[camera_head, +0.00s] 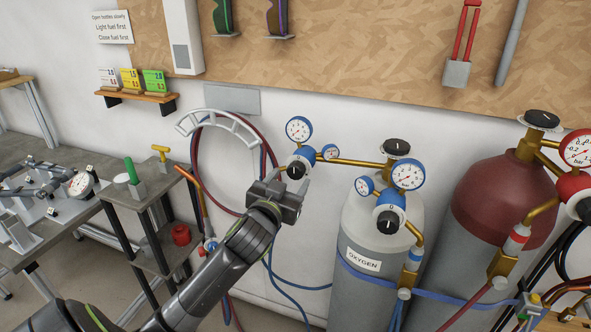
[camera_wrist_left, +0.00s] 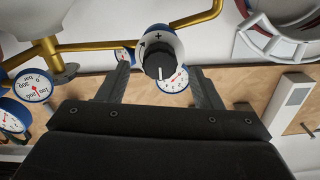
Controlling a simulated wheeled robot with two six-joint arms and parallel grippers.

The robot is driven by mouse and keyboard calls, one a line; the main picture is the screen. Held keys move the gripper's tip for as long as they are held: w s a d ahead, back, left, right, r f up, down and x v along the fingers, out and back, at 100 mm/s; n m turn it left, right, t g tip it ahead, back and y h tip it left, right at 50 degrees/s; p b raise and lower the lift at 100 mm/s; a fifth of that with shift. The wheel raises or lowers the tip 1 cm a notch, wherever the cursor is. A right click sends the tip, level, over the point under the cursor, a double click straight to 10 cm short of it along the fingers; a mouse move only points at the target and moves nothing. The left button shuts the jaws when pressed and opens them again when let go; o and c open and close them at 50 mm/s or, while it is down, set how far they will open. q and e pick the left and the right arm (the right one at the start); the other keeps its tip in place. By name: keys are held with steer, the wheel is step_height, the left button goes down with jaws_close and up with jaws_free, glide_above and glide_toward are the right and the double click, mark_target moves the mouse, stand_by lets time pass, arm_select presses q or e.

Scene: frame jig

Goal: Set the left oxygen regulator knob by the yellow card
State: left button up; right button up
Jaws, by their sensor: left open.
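The left oxygen regulator (camera_head: 299,157) is blue and white with two dial gauges and a black knob (camera_head: 296,170) at its front. My left gripper (camera_head: 289,180) is open just in front of this knob. In the left wrist view the knob (camera_wrist_left: 158,62) lies between the spread fingers, with a gap on each side. A plus sign and an arrow are printed on the white face above it, and a gauge (camera_wrist_left: 174,80) shows behind. The yellow card (camera_head: 131,80) stands on a small wall shelf between a white and a green card; its figures are too small to read surely.
A second regulator (camera_head: 390,210) sits on the grey oxygen cylinder (camera_head: 375,262) to the right. A red-topped cylinder (camera_head: 502,200) stands beyond it. A brass pipe (camera_head: 352,162) runs right from the left regulator. Hoses hang on a wall rack (camera_head: 222,121) at left.

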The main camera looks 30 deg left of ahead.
mark_target(294, 174)
arm_select(q)
steer(key=shift+p+x, duration=0.3)
steer(key=shift+x, duration=2.05)
steer(key=c, duration=1)
